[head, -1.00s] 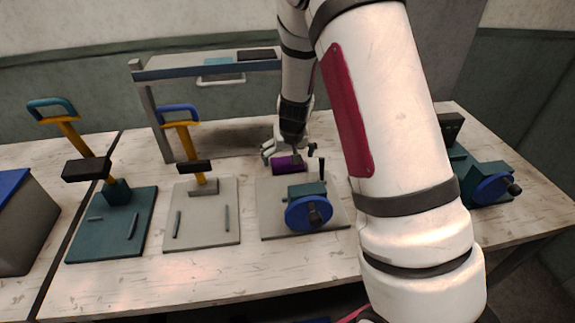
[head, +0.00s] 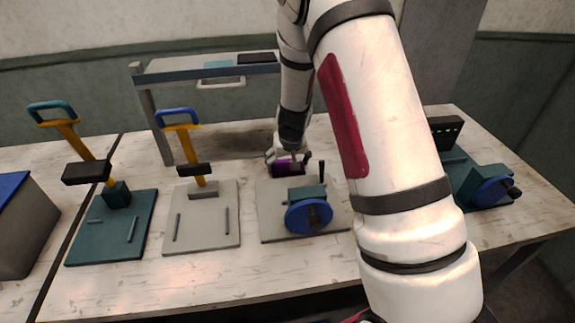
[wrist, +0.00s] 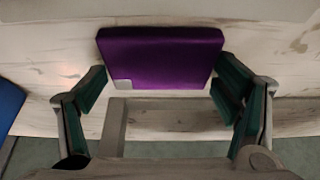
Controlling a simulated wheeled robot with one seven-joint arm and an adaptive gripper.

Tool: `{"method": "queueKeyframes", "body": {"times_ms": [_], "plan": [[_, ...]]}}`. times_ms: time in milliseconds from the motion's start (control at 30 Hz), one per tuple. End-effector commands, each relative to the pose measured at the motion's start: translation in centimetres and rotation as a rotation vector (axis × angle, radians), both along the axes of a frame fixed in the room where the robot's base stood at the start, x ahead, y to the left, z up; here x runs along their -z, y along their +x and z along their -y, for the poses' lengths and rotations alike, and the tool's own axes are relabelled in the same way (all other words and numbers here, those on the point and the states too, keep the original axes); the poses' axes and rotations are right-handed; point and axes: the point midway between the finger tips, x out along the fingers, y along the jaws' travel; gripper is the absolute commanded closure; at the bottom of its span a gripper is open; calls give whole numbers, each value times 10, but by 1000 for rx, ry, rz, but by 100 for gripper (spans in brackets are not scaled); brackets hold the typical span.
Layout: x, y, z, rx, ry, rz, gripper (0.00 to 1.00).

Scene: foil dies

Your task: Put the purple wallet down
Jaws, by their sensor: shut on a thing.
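The purple wallet (head: 287,169) is at the back edge of the grey base plate of the blue-wheeled machine, in the middle of the table. In the wrist view the wallet (wrist: 160,55) spans the gap between my fingers, with a small pale patch at its lower left corner. My gripper (head: 288,160) is shut on the wallet, a dark green finger at each side; both fingers also show in the wrist view (wrist: 160,85). I cannot tell whether the wallet touches the plate or is just above it.
The blue-wheeled machine (head: 309,216) stands just in front of the wallet. Two lever presses (head: 118,193) (head: 203,188) stand to the left. A raised shelf (head: 170,71) is behind. Another wheeled machine (head: 485,185) is to the right. The front table strip is bare.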

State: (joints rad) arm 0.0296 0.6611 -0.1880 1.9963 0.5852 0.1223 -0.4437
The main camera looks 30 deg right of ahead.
Motion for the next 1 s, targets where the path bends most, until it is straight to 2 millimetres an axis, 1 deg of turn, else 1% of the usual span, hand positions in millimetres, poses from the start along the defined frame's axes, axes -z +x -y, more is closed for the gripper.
{"method": "queueKeyframes", "body": {"times_ms": [167,400,500,567,667,800,900,1000], "plan": [[-23,1,-1,-4,-2,5,51],[-70,2,0,-2,-2,7,51],[-85,1,-1,-1,-1,5,51],[-90,0,-3,-7,0,2,51],[-93,-5,-20,-46,3,1,51],[-88,-18,-60,-148,5,-3,51],[-83,-29,-86,-220,3,-2,51],[-82,-35,-102,-264,1,0,51]]}}
